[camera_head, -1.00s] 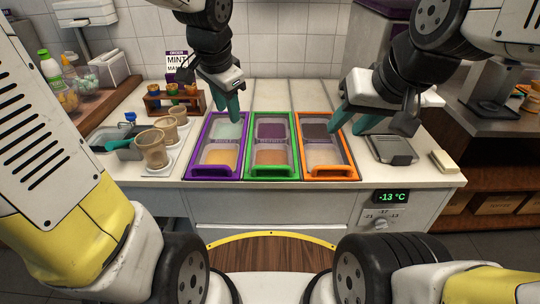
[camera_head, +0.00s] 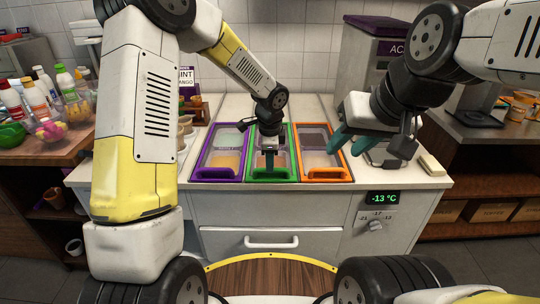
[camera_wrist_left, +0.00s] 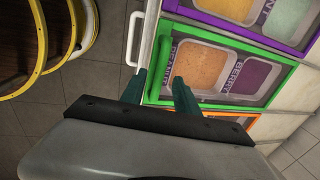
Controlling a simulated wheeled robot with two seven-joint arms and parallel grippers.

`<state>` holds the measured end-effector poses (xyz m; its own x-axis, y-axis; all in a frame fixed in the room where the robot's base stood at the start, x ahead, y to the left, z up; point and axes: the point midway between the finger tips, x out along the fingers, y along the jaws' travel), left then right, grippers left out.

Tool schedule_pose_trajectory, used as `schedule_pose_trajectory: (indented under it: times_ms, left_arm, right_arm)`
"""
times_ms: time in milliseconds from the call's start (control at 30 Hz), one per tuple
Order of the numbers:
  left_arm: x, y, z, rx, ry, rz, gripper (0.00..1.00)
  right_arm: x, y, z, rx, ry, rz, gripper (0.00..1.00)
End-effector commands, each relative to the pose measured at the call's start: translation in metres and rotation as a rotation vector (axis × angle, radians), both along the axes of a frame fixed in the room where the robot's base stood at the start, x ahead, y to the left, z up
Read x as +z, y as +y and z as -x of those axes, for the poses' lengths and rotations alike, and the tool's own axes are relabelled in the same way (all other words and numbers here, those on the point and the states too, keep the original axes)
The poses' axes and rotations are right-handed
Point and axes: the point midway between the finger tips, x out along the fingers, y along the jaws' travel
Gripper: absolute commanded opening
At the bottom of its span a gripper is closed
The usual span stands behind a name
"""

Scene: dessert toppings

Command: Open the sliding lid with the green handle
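The sliding lid with the green handle (camera_head: 270,176) is the middle of three framed lids in the counter. Its green handle bar runs along the front edge and also shows in the left wrist view (camera_wrist_left: 157,62). Tubs with orange and dark purple contents (camera_wrist_left: 240,78) show inside the green frame. My left gripper (camera_head: 269,166) is over the front part of the green lid. In the left wrist view its teal fingers (camera_wrist_left: 160,82) are apart, with the handle bar in line between them; contact cannot be told. My right gripper (camera_head: 348,143) is open and empty above the counter's right side.
A purple-framed lid (camera_head: 217,174) lies to the left and an orange-framed lid (camera_head: 323,174) to the right, both close beside the green one. A drawer with a white handle (camera_head: 271,242) is below the counter. Cups (camera_head: 186,124) stand at the left.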

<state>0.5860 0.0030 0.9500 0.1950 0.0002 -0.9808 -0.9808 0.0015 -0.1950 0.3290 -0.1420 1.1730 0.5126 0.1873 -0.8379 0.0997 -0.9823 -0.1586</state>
Motion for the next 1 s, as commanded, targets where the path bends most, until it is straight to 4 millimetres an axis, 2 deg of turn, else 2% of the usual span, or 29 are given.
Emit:
schedule_pose_trajectory:
  times_ms: [100,200,500,567,700,1000]
  left_arm:
    - [-0.015,0.000,-0.003,0.000,0.001,0.000,0.37]
    - [-0.022,0.000,-0.004,0.001,0.000,0.000,0.37]
    - [-0.024,0.000,-0.005,0.002,-0.001,0.000,0.37]
    - [-0.024,0.000,-0.005,0.002,-0.001,0.000,0.27]
    - [-0.024,0.000,-0.005,0.002,-0.001,0.000,0.00]
    - [-0.024,0.000,-0.005,0.002,-0.002,0.000,0.00]
  right_arm:
    - [0.000,0.000,0.000,0.000,0.000,0.000,0.36]
    - [0.000,0.000,0.000,0.000,0.000,0.000,0.36]
    - [0.000,0.000,0.000,0.000,0.000,0.000,0.36]
    - [0.000,0.000,0.000,0.000,0.000,0.000,0.36]
    - [0.000,0.000,0.000,0.000,0.000,0.000,0.36]
    - [0.000,0.000,0.000,0.000,0.000,0.000,0.36]
